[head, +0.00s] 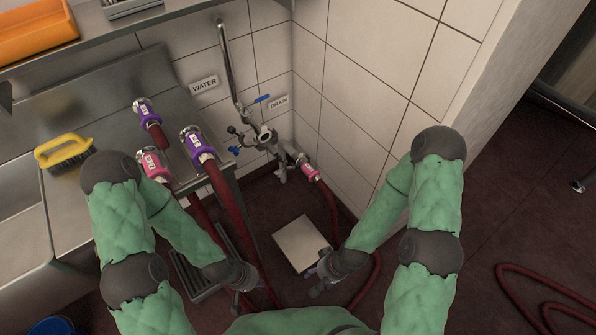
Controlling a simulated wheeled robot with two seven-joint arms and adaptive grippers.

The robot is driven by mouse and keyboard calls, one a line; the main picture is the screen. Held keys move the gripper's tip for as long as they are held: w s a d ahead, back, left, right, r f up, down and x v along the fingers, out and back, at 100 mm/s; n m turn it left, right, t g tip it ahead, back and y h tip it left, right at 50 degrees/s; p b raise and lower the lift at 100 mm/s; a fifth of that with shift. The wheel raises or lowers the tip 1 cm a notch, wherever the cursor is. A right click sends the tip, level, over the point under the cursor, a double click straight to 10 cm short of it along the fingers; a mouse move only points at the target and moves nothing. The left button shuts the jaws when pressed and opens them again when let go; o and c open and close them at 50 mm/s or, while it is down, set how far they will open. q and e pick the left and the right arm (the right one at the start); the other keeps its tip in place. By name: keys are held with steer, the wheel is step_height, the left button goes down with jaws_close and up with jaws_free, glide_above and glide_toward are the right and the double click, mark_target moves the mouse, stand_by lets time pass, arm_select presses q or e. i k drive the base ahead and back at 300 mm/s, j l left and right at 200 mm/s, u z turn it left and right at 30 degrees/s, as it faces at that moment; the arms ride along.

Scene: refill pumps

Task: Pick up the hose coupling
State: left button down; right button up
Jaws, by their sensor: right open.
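Two purple-banded hose couplings, one at the back (145,110) and one further right (197,145), lie on the steel counter with dark red hoses. My right gripper (318,283) is open and empty, below the drain coupling.
A yellow-handled brush (64,151) lies on the steel counter (95,110). Pipework with blue-handled valves (262,135) stands at the tiled corner. A pale square plate (301,243) and a floor grate (195,275) are below. A loose red hose (540,280) lies on the right floor.

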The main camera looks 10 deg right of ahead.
mark_target(314, 176)
steer(key=i+l+u, duration=0.15)
steer(key=u, duration=0.2)
steer(key=i+l+u, duration=0.15)
steer(key=l+u, duration=0.25)
